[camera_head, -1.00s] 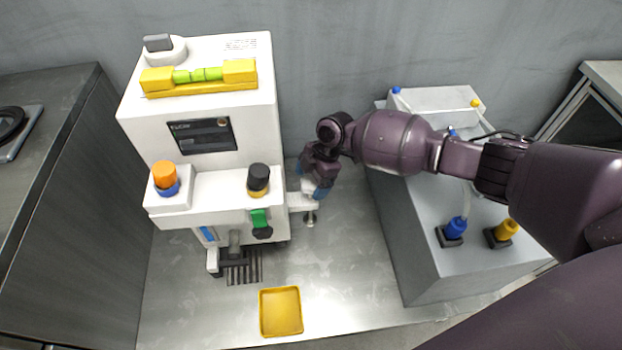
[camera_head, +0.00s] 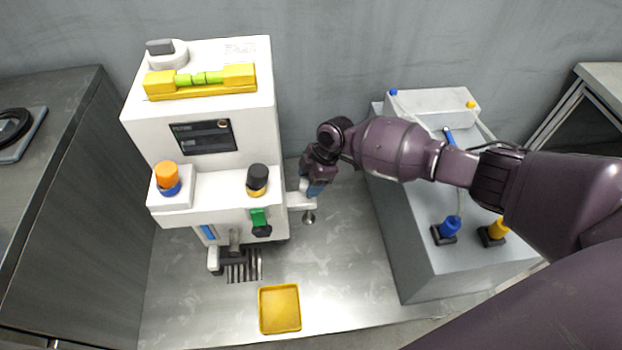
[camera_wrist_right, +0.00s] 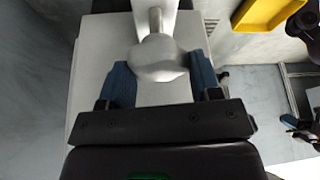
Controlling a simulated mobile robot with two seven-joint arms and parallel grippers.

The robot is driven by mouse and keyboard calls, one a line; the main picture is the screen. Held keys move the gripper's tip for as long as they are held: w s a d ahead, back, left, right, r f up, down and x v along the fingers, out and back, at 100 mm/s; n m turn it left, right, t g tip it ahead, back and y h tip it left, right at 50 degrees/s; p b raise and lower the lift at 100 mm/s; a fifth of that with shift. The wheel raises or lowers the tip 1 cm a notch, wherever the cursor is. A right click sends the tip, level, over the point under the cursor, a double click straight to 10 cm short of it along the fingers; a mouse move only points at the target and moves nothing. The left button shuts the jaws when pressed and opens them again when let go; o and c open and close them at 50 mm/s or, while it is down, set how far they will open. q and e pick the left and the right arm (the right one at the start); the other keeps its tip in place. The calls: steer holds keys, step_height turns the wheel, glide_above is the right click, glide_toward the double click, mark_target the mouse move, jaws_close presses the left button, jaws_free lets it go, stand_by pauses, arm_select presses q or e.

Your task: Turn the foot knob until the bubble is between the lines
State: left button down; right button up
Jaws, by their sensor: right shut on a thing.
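A white machine (camera_head: 215,106) stands on the metal bench. The yellow level (camera_head: 237,78) lies on its top, with a bright green vial (camera_head: 198,79) in the middle; the bubble's exact place against the lines is too small to tell. The white foot knob (camera_wrist_right: 158,60) shows in the right wrist view between the blue fingers. My right gripper (camera_head: 314,188) is at the machine's right side, low by its foot bracket, and it is shut on the knob, as the wrist view (camera_wrist_right: 162,75) shows. In the head view the gripper mostly hides the knob. My left gripper is not in view.
A yellow tray (camera_head: 280,309) lies on the bench in front of the machine. A grey box (camera_head: 420,248) with blue and yellow fittings stands to the right, under my right arm. The bench between machine and box is clear. A wall is behind.

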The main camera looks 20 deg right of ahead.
steer(key=shift+r+m+t+p, duration=0.25)
steer(key=shift+m+t+p, duration=0.2)
steer(key=shift+m, duration=0.45)
steer(key=m+p, duration=0.1)
steer(key=m, duration=0.1)
steer(key=m+t+p, duration=0.1)
steer(key=m, duration=0.1)
steer(key=shift+t+h, duration=0.25)
steer(key=shift+h, duration=0.15)
steer(key=shift+f+m+t+h+p, duration=0.1)
steer(key=shift+m+t+h+p, duration=0.2)
steer(key=shift+m+p, duration=0.7)
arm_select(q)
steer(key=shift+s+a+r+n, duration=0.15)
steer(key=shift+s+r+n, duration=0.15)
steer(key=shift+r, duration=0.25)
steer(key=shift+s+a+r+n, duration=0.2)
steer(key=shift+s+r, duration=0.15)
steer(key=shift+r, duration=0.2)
arm_select(e)
steer(key=shift+s+f+m, duration=0.1)
steer(key=shift+f+m, duration=0.1)
steer(key=shift+m, duration=0.7)
steer(key=shift+h, duration=0.3)
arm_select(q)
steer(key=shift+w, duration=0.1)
arm_select(e)
steer(key=shift+f, duration=0.1)
